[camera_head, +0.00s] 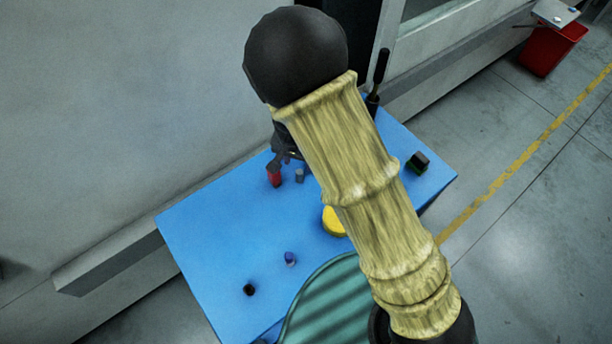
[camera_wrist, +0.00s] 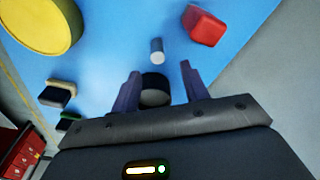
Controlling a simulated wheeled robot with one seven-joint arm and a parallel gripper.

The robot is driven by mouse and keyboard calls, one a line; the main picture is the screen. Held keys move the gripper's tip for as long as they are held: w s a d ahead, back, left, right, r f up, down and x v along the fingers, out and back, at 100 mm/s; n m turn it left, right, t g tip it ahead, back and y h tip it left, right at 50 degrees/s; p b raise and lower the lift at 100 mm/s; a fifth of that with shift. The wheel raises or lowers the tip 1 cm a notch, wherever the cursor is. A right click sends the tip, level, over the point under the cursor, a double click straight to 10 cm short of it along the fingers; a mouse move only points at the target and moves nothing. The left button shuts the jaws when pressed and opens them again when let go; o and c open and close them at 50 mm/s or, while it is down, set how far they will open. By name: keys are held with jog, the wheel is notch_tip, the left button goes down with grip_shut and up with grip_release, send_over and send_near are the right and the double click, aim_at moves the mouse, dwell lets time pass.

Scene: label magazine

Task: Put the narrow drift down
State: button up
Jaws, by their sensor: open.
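My gripper (camera_wrist: 158,80) is open; its two dark fingers stand apart in the wrist view. A short dark cylinder (camera_wrist: 154,90) with a grey end shows between them, and I cannot tell whether they touch it. A slim grey cylinder (camera_wrist: 157,52) stands on the blue table just beyond the fingertips, apart from them; it also shows in the head view (camera_head: 299,175). It looks narrower than the dark one, but I cannot tell for sure which is the narrow drift. In the head view my arm hides part of the gripper.
A red block (camera_wrist: 205,26) stands beside the grey cylinder. A yellow round thing (camera_head: 333,223), a teal ridged tray (camera_head: 325,310), a blue-and-white piece (camera_head: 290,259), a black piece (camera_head: 249,290) and a dark block (camera_head: 418,161) are on the blue table (camera_head: 215,235). Its left part is mostly clear.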

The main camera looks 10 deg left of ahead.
aim_at(299, 172)
jog(key=shift+f, duration=0.6)
jog(key=shift+d+f+p, duration=0.1)
jog(key=shift+f+p, duration=0.55)
jog(key=shift+f, duration=2)
grip_shut()
